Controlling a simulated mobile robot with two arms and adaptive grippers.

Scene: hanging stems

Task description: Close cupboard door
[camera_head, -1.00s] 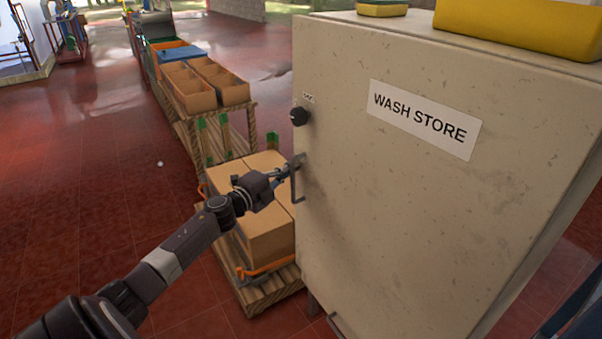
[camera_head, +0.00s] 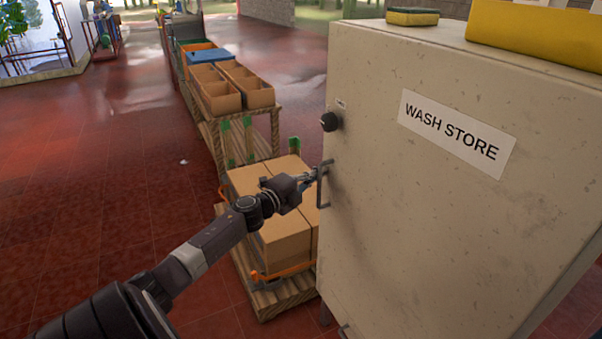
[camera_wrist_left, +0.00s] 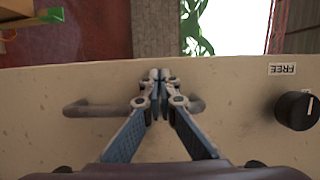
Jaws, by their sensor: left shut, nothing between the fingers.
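The beige cupboard door (camera_head: 440,215) carries a "WASH STORE" label and fills the right of the head view. Its bar handle (camera_head: 322,196) is near the door's left edge, below a black knob (camera_head: 330,121). My left gripper (camera_head: 314,174) is at the upper part of the handle. In the left wrist view, the left gripper (camera_wrist_left: 160,76) has its fingertips together with nothing between them. They cover the middle of the handle (camera_wrist_left: 90,109); contact is unclear. The knob (camera_wrist_left: 298,110) is right of them, by a "FREE" label. Whether the door is ajar is unclear.
Cardboard boxes (camera_head: 283,236) stand on a wooden pallet (camera_head: 272,299) left of the cupboard, close behind my left arm. A wooden rack with open boxes (camera_head: 250,92) is farther back. A sponge (camera_head: 412,16) and a yellow item (camera_head: 535,27) lie on the cupboard.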

